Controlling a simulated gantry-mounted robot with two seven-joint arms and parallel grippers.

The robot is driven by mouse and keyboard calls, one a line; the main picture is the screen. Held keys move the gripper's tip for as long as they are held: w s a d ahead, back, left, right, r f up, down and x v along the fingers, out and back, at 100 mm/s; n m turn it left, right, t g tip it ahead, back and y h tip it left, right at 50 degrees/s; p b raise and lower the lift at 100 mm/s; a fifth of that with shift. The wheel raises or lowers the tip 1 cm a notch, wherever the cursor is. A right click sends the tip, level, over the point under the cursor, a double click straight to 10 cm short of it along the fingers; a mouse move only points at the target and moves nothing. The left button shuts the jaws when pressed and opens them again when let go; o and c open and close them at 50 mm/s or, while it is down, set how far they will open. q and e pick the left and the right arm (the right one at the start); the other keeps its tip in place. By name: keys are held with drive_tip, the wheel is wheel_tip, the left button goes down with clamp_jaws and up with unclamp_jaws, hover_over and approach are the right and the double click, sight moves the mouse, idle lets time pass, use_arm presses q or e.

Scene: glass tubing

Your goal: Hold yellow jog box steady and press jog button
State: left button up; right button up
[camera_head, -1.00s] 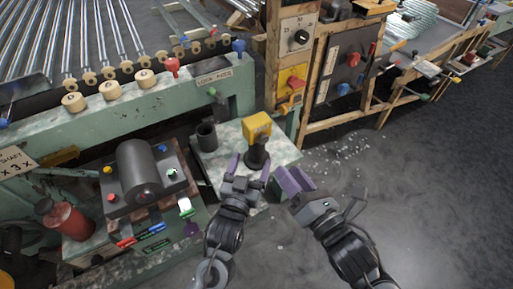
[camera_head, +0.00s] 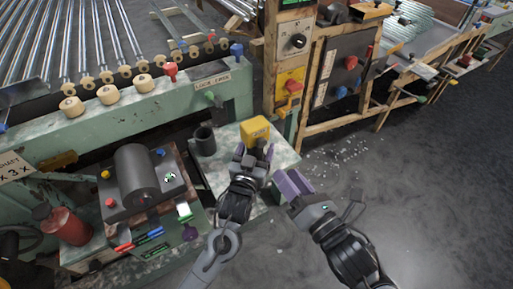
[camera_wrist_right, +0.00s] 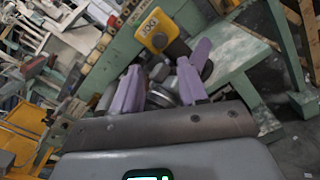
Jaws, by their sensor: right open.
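The yellow jog box (camera_head: 255,129) stands upright at the edge of the pale worktop; its dark post is largely hidden by my left gripper. In the right wrist view the yellow box (camera_wrist_right: 157,30) shows a "JOG" label. My left gripper (camera_head: 254,152) is just in front of and below the box, its purple fingers apart to either side of where the post stands; contact cannot be told. My right gripper (camera_head: 292,182) is open and empty, right of and nearer than the box. Its two purple fingers (camera_wrist_right: 160,85) show in the wrist view.
A dark cup (camera_head: 205,140) stands left of the box on the pale worktop (camera_head: 283,155). A dark cylinder machine (camera_head: 138,175) is further left. A wooden-framed control panel (camera_head: 292,65) rises behind. The floor on the right is open, with scattered shards (camera_head: 340,152).

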use_arm(q)
drive_tip(key=c, duration=1.2)
drive_tip(key=shift+o, duration=0.2)
use_arm(e)
clamp_jaws()
idle(0.5)
